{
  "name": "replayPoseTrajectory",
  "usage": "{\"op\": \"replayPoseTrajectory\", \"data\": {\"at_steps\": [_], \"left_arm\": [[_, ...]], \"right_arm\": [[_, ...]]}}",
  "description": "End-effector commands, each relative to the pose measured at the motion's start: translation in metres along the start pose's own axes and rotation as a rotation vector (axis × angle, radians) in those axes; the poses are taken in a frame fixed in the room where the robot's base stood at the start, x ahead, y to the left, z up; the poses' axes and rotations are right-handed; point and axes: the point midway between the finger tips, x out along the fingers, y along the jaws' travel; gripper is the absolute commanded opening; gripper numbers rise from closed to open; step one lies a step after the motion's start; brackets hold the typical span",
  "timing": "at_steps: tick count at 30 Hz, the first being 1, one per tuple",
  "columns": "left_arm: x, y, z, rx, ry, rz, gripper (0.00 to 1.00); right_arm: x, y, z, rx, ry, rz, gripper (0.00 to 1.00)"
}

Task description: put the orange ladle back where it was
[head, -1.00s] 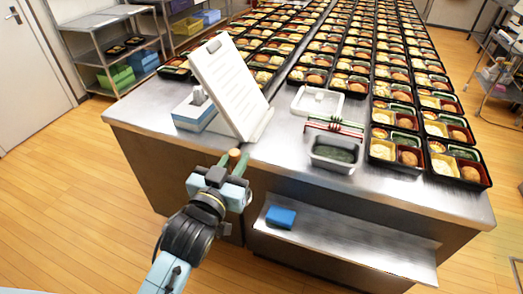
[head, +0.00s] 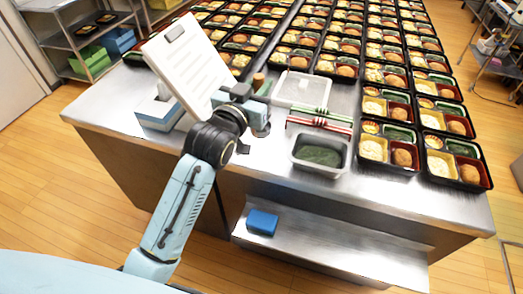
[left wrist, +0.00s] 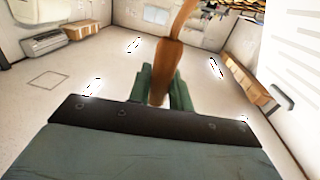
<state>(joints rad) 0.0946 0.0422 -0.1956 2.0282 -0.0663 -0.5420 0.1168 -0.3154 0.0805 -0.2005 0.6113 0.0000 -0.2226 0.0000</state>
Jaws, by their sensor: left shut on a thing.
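The orange ladle shows as an orange-brown handle (left wrist: 167,62) in the left wrist view, running up between green fingers and out at the top edge. My left gripper (left wrist: 160,86) is shut on this handle. In the head view my left gripper (head: 262,91) is over the steel table, just left of the white tray, with the short brown end of the handle (head: 258,79) sticking up from it. The rest of the ladle is hidden behind the gripper in the head view. My right gripper is not in view.
Red and green utensils (head: 319,125) lie behind a steel pan (head: 320,168) with green contents. A white tray (head: 302,89) is behind them. A tilted white board (head: 186,62) and a tissue box (head: 158,108) stand left. Filled bento trays (head: 388,146) line the right. A blue block (head: 262,222) lies on the lower shelf.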

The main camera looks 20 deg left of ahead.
Motion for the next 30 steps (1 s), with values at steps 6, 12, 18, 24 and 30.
{"op": "replayPoseTrajectory", "data": {"at_steps": [6,12,18,24,30], "left_arm": [[0.003,0.001,0.039,0.001,-0.006,0.006,0.0],[0.003,0.001,0.06,0.001,-0.003,0.006,0.0],[0.003,0.001,0.088,0.001,-0.005,0.005,0.0],[0.003,0.001,0.097,0.001,-0.001,0.006,0.0],[0.003,0.001,0.097,0.001,-0.001,0.006,0.0]], "right_arm": [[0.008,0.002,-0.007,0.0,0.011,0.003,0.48],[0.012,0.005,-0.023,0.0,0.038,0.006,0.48],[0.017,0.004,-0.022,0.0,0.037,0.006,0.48],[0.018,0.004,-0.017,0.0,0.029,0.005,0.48],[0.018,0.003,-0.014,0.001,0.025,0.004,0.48]]}}
